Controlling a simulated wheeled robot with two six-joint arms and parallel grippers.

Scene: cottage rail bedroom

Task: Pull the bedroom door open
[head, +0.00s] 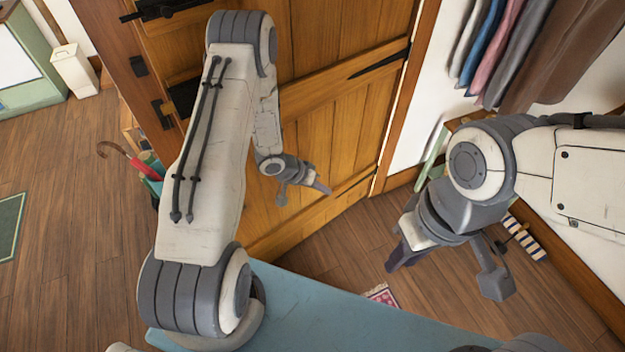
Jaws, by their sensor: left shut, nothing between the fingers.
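The wooden plank door (325,100) fills the upper middle of the head view. A black strap hinge (380,62) is at its right side, and black latch hardware (184,97) is near its left edge. That edge is close to the brown post, but my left arm hides part of it, so I cannot tell whether there is a gap. My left gripper (303,188) is shut and empty in front of the lower door, well to the right of the latch hardware. My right gripper (446,272) has its fingers spread above the floor, right of the door, holding nothing visible.
Clothes (515,40) hang at the upper right above a bench. An umbrella (130,160) stands in a holder left of the door. A white bin (74,70) and green cabinet (30,65) are further left. Bare floor (75,215) lies at left.

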